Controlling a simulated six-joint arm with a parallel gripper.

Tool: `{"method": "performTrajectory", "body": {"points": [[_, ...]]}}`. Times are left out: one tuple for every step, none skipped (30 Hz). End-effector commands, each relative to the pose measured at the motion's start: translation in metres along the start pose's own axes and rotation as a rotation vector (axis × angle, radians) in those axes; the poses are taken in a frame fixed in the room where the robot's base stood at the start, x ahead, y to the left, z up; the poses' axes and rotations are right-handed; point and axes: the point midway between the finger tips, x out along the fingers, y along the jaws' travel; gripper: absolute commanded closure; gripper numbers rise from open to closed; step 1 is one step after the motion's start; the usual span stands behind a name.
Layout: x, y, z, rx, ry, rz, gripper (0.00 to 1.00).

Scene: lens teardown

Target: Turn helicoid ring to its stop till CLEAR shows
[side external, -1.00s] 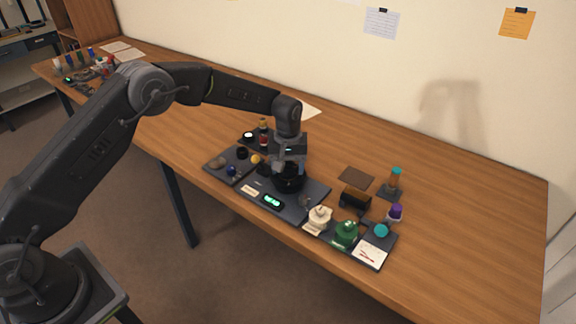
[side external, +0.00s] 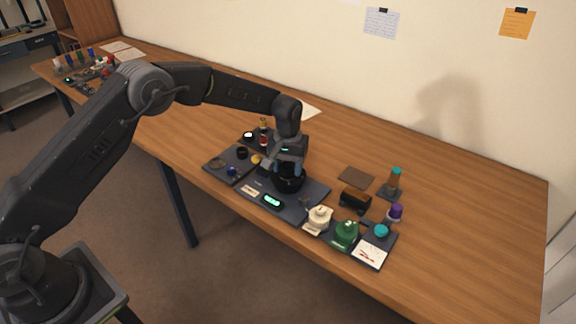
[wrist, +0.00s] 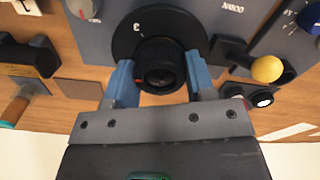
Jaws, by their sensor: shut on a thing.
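The black ribbed helicoid ring (wrist: 160,62) stands on a dark round base in the middle of the grey work panel (side external: 312,207). My gripper (wrist: 162,84) points down over it, its two blue-grey fingers on opposite sides of the ring and shut on it. In the side view my gripper (side external: 287,166) partly covers the black lens body (side external: 290,183). A small display (side external: 272,201) on the panel's front glows green, but its text is too small to read.
A yellow ball (wrist: 267,68) is beside the ring. The table's right end is clear.

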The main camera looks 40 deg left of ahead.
Motion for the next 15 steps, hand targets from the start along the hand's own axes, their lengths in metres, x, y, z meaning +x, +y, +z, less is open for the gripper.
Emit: {"method": "performTrajectory", "body": {"points": [[-0.0005, -0.0001, -0.0003, 0.044, 0.001, 0.0, 0.74], [-0.0005, -0.0001, -0.0003, 0.073, 0.001, 0.0, 0.74], [-0.0006, -0.0002, -0.0003, 0.111, 0.001, 0.0, 0.74], [-0.0006, -0.0002, -0.0003, 0.14, 0.001, 0.0, 0.74], [-0.0006, -0.0002, -0.0003, 0.168, 0.001, 0.0, 0.74], [-0.0006, -0.0002, -0.0003, 0.206, 0.001, 0.0, 0.74], [-0.0006, -0.0002, -0.0004, 0.234, 0.001, 0.0, 0.74], [-0.0006, -0.0002, -0.0004, 0.263, 0.001, 0.0, 0.74], [-0.0006, -0.0002, -0.0004, 0.301, 0.001, 0.0, 0.74], [-0.0006, -0.0002, -0.0004, 0.329, 0.001, 0.0, 0.74], [-0.0006, -0.0002, -0.0004, 0.358, 0.001, 0.0, 0.74], [-0.0006, -0.0002, -0.0004, 0.395, 0.001, 0.0, 0.74], [-0.0007, -0.0002, -0.0004, 0.424, 0.001, 0.0, 0.74], [-0.0007, -0.0002, -0.0005, 0.453, 0.001, 0.0, 0.74], [-0.0007, -0.0002, -0.0005, 0.49, 0.001, 0.0, 0.74]]}}
